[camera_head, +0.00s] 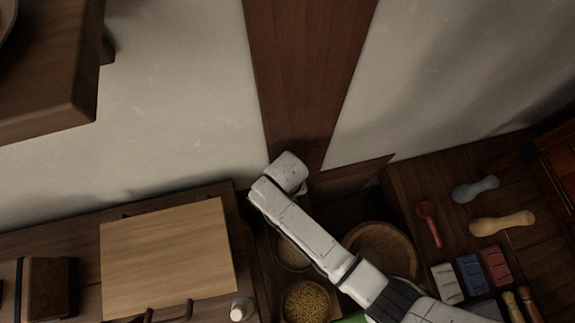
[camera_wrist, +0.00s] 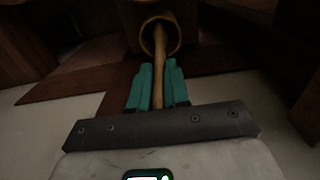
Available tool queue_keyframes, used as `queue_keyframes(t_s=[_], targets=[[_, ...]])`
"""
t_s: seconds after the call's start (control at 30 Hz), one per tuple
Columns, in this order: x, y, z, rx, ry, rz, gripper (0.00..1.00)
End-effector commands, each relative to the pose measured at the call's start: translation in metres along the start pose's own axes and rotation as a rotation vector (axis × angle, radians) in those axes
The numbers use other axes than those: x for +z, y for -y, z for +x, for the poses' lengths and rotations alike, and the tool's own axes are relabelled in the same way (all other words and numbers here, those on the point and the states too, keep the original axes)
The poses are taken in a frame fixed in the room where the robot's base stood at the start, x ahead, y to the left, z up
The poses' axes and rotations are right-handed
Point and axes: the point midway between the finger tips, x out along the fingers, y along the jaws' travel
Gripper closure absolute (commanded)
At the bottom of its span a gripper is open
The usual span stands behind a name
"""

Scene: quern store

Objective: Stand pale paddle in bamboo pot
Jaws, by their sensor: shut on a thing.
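In the wrist view, my gripper (camera_wrist: 157,88) has teal fingers shut on the pale paddle (camera_wrist: 159,55), a thin tan wooden piece. The paddle reaches away from the fingers toward the bamboo pot (camera_wrist: 178,38), which shows as a round yellowish rim around a dark mouth. The paddle's far end lies within the rim's outline. I cannot tell how deep it is inside, or whether it touches the wall. In the head view, my arm reaches up toward the wall post, and the fingers, paddle and pot cannot be made out.
In the head view, a cutting board (camera_head: 165,260) lies on the left counter beside a small bottle (camera_head: 242,309). A grain bowl (camera_head: 306,301) and a wide wooden bowl (camera_head: 400,248) are near my arm. A red spoon (camera_head: 429,222) and coloured blocks (camera_head: 470,276) lie right. A shelf (camera_head: 50,80) juts out upper left.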

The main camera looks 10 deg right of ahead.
Motion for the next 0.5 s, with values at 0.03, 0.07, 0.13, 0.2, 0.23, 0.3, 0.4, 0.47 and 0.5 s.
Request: queue_keyframes(t_s=[0.03, 0.07, 0.13, 0.2, 0.23, 0.3, 0.4, 0.47, 0.5], targets=[[-0.0002, 0.0001, 0.0032, 0.000, 0.000, 0.000, 1.00], [-0.0002, 0.0001, 0.0039, 0.000, 0.000, 0.000, 1.00], [-0.0002, 0.0001, 0.0047, 0.000, 0.000, 0.000, 1.00], [-0.0003, 0.0001, 0.0048, 0.000, 0.000, 0.000, 1.00], [-0.0002, 0.0001, 0.0047, 0.000, 0.000, 0.000, 1.00], [-0.0002, 0.0001, 0.0045, 0.000, 0.000, 0.000, 1.00], [-0.0002, 0.0001, 0.0045, 0.000, 0.000, 0.000, 0.83], [-0.0002, 0.0001, 0.0045, 0.000, 0.000, 0.000, 0.77], [-0.0002, 0.0001, 0.0045, 0.000, 0.000, 0.000, 0.73]])
